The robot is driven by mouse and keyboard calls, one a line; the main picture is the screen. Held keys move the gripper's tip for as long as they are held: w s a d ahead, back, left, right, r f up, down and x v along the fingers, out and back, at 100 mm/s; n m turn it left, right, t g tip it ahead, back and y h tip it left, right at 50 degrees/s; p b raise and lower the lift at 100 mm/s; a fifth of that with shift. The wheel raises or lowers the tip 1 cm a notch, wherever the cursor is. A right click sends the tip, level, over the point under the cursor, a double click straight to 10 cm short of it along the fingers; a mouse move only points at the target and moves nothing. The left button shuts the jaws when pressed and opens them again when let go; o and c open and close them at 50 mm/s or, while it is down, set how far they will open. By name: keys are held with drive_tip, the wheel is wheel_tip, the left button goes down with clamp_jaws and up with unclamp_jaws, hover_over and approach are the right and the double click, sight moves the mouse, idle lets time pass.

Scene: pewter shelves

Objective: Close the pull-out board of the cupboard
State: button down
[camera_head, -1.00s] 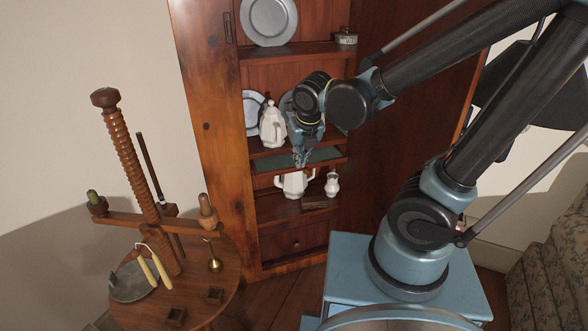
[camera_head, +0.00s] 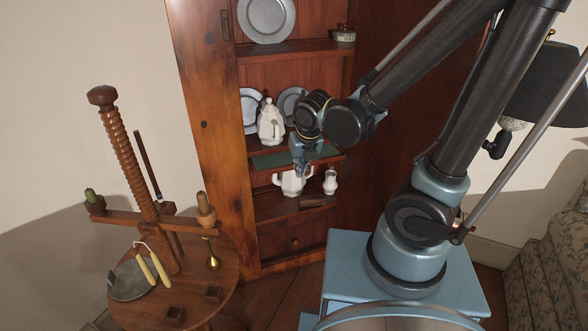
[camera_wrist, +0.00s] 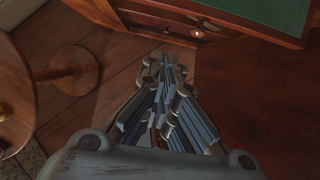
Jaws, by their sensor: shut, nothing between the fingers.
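The pull-out board (camera_head: 270,160) of the wooden cupboard (camera_head: 222,150) has a green top and a wooden edge. It sticks out between the shelf with the plates and the lower shelf. In the wrist view the board (camera_wrist: 262,10) fills the upper right, its front edge facing me. My gripper (camera_head: 302,174) is shut and empty in front of the board and hides part of it. In the wrist view my gripper (camera_wrist: 168,60) points past the board's front edge, with a gap in the picture; I see no contact.
A white teapot (camera_head: 290,183) and small jug (camera_head: 330,182) stand on the shelf below the board. A coffee pot (camera_head: 270,124) and plates stand above. A drawer (camera_head: 293,240) is at the bottom. A round table (camera_head: 205,310) with a wooden screw stand is at left.

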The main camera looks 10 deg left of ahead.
drive_tip(key=w+a+f, duration=0.2)
drive_tip(key=w+f, duration=0.2)
drive_tip(key=w, duration=0.1)
drive_tip(key=shift+a, duration=0.4)
drive_tip(key=shift+f, duration=0.1)
idle(0.4)
